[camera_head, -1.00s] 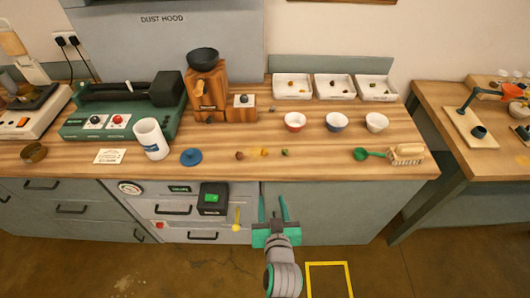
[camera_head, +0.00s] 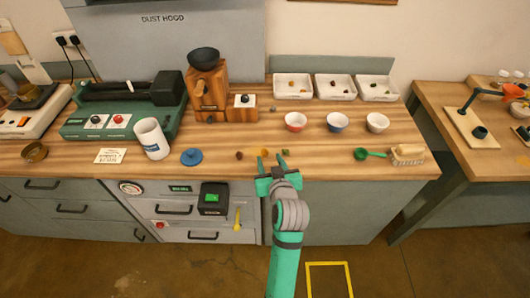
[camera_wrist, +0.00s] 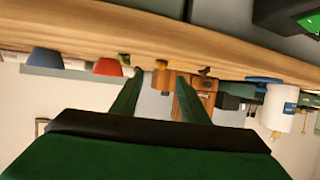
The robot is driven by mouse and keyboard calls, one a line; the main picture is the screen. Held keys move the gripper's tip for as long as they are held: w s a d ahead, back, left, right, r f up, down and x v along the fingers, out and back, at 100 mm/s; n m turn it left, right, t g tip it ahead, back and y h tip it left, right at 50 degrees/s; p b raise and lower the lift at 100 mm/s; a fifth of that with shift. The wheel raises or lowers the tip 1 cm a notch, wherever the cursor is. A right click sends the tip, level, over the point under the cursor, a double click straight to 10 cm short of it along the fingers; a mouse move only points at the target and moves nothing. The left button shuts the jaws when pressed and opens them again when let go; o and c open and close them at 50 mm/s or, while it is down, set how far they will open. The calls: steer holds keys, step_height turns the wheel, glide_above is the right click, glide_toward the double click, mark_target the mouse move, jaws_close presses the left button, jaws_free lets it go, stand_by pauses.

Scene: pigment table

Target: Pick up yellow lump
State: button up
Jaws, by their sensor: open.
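The yellow lump (camera_head: 264,153) lies near the front edge of the wooden bench, between a brown lump (camera_head: 239,155) and a green lump (camera_head: 285,152). My gripper (camera_head: 271,163) is open and empty at the bench's front edge, its fingers pointing towards the yellow lump. In the wrist view, which is upside down, the yellow lump (camera_wrist: 162,65) shows between and beyond the two fingertips (camera_wrist: 159,76). I cannot tell how far apart fingertips and lump are. The gripper partly hides the bench just in front of the lump.
Bowls in red (camera_head: 295,121), blue (camera_head: 337,122) and white (camera_head: 377,122) stand behind to the right. A blue lid (camera_head: 191,157) and white cup (camera_head: 151,138) are left. A wooden grinder (camera_head: 208,88) stands behind. A green scoop (camera_head: 367,154) lies right.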

mark_target(266, 153)
steer(key=shift+x, duration=2.7)
steer(key=shift+s+a+f, duration=0.1)
steer(key=shift+c, duration=0.2)
steer(key=shift+s, duration=0.1)
jaws_close()
